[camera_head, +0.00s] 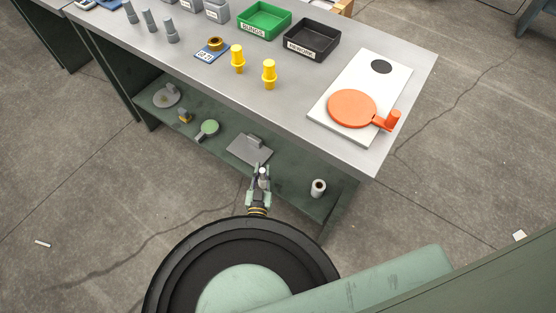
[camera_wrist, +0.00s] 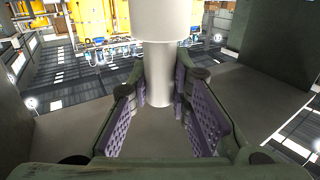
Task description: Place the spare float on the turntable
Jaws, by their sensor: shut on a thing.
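My gripper (camera_head: 260,188) is shut on a pale grey-white stepped cylinder, which I take to be the spare float. In the wrist view the float (camera_wrist: 158,75) stands upright between the purple finger pads (camera_wrist: 163,110), its wider part above them. In the head view the float (camera_head: 263,172) is small and partly hidden by the fingers. My gripper is in front of the bench's lower shelf, well left of and nearer than the turntable. The orange turntable (camera_head: 352,107), with a handle at its right, lies on a white board (camera_head: 375,72) on the bench top. Nothing stands on it.
The grey bench top (camera_head: 205,75) bears two yellow stepped pieces (camera_head: 269,73), several grey pieces (camera_head: 150,21), a green bin (camera_head: 264,19) and a black bin (camera_head: 311,40). The lower shelf (camera_head: 285,174) holds a flat grey plate (camera_head: 250,149) and a white roll (camera_head: 318,188).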

